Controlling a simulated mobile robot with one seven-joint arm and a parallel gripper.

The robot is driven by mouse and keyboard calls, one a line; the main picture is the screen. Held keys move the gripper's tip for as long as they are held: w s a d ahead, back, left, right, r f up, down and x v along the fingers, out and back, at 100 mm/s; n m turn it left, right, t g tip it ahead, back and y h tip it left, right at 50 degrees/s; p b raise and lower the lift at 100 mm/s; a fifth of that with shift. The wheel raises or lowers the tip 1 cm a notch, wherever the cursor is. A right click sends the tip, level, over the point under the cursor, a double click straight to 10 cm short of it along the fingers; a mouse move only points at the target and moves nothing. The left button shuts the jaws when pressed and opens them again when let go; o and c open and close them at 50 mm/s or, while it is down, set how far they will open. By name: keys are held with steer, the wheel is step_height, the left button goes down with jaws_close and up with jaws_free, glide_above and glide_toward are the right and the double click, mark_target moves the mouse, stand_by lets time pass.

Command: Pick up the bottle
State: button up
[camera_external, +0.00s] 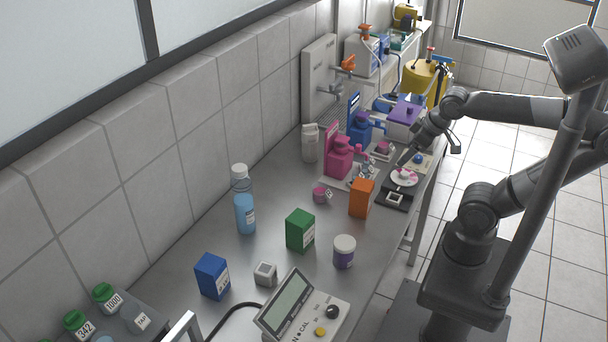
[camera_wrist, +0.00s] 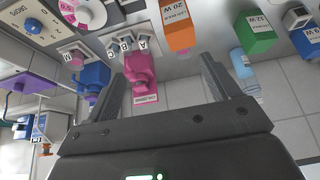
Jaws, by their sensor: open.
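A clear bottle with blue liquid and a white cap (camera_external: 245,213) stands upright on the metal bench near the tiled wall, left of the green box. In the wrist view a light blue part of it (camera_wrist: 246,84) shows beside the right finger, which partly covers it. Other bottles are also in view, so the task's bottle is not certain. My gripper (camera_external: 440,134) is over the far right part of the bench, well away from the clear bottle.
A pink dispenser (camera_external: 339,158), orange box (camera_external: 361,198), green box (camera_external: 300,231), blue box (camera_external: 212,277) and white jar (camera_external: 344,252) stand on the bench. Green-capped bottles (camera_external: 104,297) are at the lower left. A meter (camera_external: 305,310) is in front. Bare bench surrounds the clear bottle.

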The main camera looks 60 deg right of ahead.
steer(key=w+a+r+m, duration=0.1)
steer(key=w+a+r, duration=0.15)
steer(key=w, duration=0.35)
steer(key=w+a+r, duration=0.1)
steer(key=w+r, duration=0.3)
steer(key=w, duration=0.1)
steer(key=m+g+h, duration=0.2)
steer(key=m, duration=0.3)
glide_above(240, 167)
steer(key=s, duration=0.2)
steer(key=shift+s+a+f, duration=0.1)
steer(key=shift+f, duration=0.5)
steer(key=shift+s+a+f, duration=0.1)
steer(key=shift+f, duration=0.45)
steer(key=shift+w+a+f, duration=0.15)
steer(key=shift+w+a, duration=0.1)
steer(key=shift+a, duration=0.05)
steer(key=x, duration=0.5)
steer(key=shift+w+f, duration=0.15)
steer(key=shift+f, duration=0.15)
steer(key=x, duration=0.5)
steer(key=shift+s+a+f, duration=0.25)
steer(key=shift+s+a, duration=0.05)
steer(key=shift+r, duration=0.1)
steer(key=c, duration=1.7)
